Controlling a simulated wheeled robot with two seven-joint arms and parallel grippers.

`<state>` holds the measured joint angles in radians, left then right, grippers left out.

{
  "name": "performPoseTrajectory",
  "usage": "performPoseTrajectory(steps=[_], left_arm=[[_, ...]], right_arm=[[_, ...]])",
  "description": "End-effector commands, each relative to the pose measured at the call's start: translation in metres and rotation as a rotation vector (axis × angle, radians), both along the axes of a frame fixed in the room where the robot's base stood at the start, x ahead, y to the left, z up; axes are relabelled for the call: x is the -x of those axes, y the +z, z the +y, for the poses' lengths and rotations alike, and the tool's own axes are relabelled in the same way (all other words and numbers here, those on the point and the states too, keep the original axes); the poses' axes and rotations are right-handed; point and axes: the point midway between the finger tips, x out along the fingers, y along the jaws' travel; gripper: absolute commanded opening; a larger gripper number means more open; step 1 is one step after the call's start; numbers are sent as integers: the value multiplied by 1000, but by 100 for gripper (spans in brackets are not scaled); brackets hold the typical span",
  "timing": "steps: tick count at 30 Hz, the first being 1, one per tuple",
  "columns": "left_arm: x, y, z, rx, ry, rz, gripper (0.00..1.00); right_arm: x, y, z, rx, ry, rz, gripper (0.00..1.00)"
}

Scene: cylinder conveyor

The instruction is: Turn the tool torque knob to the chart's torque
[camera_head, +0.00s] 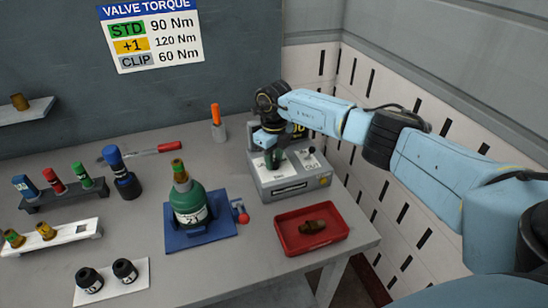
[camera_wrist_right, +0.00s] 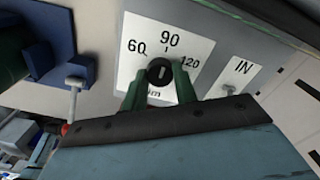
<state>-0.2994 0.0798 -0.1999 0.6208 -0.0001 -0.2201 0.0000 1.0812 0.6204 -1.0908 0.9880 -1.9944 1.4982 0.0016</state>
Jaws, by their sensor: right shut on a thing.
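The valve torque chart (camera_head: 150,35) on the back wall reads STD 90 Nm in green, +1 120 Nm in yellow and CLIP 60 Nm in grey. The grey torque tool box (camera_head: 298,192) stands on the bench at right. Its black round knob (camera_wrist_right: 160,72) sits on a white dial marked 60, 90 and 120. The knob's short white mark looks roughly upright, toward 90. My right gripper (camera_head: 274,160) reaches down over the box. In the wrist view its green fingers (camera_wrist_right: 158,80) are shut on the knob, one on each side. My left gripper is not in view.
A green cylinder (camera_head: 187,197) with a label stands on a blue base (camera_head: 228,226). A red tray (camera_head: 290,243) with a brown part lies in front of the box. The slotted wall (camera_head: 380,195) is close at right.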

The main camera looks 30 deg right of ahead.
Motion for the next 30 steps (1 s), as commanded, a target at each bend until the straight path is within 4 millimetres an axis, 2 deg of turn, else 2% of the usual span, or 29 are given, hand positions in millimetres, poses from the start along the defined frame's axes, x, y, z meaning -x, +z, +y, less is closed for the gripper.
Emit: performPoseTrajectory(steps=[5, 6, 11, 22, 26, 30], left_arm=[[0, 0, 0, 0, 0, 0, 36], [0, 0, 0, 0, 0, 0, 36], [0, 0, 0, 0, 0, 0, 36], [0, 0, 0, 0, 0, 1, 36], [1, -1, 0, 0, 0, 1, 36], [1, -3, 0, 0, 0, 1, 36]], right_arm=[[-1, 1, 0, 1, 0, -1, 6], [-1, 1, 0, 1, 1, -1, 30], [0, 1, 0, 1, 1, -1, 50], [-1, 6, 0, 0, 2, -2, 50], [-1, 26, 0, 1, 4, -5, 50], [-1, 57, -1, 1, 2, -7, 50]])
